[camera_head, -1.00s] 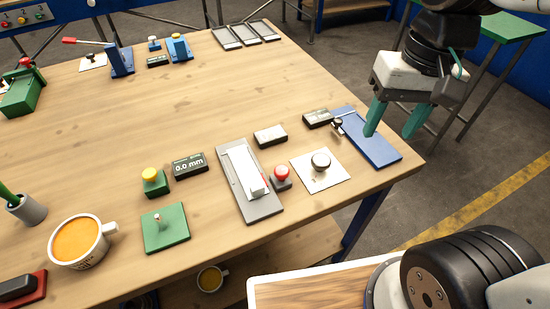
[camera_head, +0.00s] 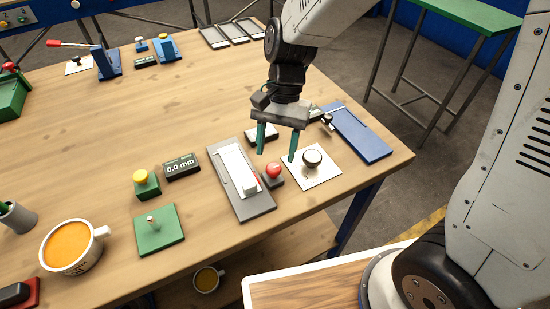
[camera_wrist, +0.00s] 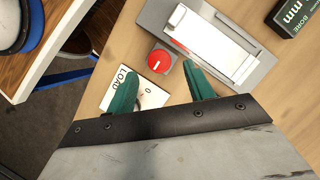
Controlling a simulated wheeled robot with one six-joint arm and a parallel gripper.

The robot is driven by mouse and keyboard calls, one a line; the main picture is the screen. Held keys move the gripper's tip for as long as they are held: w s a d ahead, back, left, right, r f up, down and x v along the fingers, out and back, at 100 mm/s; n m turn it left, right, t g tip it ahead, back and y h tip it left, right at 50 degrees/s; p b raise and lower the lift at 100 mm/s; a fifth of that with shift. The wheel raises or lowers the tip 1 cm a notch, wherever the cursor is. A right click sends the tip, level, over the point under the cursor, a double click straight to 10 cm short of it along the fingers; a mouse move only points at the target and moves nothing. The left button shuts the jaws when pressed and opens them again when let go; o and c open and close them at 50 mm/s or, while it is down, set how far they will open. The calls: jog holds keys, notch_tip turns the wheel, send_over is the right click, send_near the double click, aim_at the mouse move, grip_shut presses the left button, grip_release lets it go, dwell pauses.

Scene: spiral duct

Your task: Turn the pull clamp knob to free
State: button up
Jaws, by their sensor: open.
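A red round knob (camera_head: 273,170) sits on a small dark base on the wooden table, beside a grey plate with a white bar (camera_head: 240,180). In the wrist view the red knob (camera_wrist: 160,61) has a white pointer line. A grey knob (camera_head: 312,158) stands on a white plate (camera_head: 325,177); the wrist view shows "LOAD" on this plate (camera_wrist: 150,97). No label reading free is legible, and I cannot tell for sure which knob is the pull clamp's. My gripper (camera_head: 276,156) is open and empty, its green fingers pointing down above the red knob and white plate, apparently touching neither.
A small display block (camera_head: 262,137) is partly hidden behind my gripper. A blue plate (camera_head: 358,135) with a small dark knob (camera_head: 327,121) lies at the right. A yellow button (camera_head: 141,179), a green plate (camera_head: 160,229) and an orange-filled mug (camera_head: 72,243) stand left. The table's middle is clear.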

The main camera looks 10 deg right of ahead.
aim_at(274, 167)
jog(key=shift+x, duration=1.8)
jog(key=shift+c, duration=0.3)
jog(key=c, duration=0.9)
